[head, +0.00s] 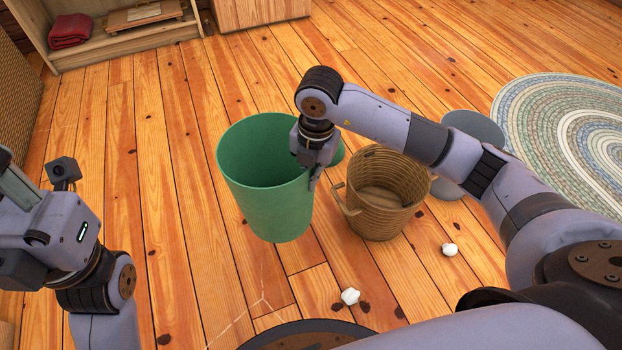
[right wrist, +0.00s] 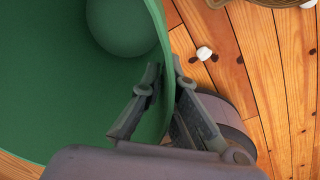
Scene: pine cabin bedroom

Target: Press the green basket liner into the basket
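The green basket liner (head: 262,205) is a deep, open-topped tub, upright or slightly tilted, left of the basket and apart from it. I cannot tell whether its bottom touches the floor. The woven brown basket (head: 378,222) stands upright and looks empty, with a handle on its near left side. My right gripper (head: 312,180) is shut on the liner's right rim. In the right wrist view, its fingers (right wrist: 165,72) lie on both sides of the liner's wall (right wrist: 60,100). My left gripper (head: 18,190) is at the left edge, away from both; its fingertips are partly cut off.
Two small white crumpled things lie on the wooden floor, one in front (head: 350,296) and one right of the basket (head: 449,249). A striped oval rug (head: 570,125) is at the right. A wooden shelf with a red folded cloth (head: 70,30) stands at the back left.

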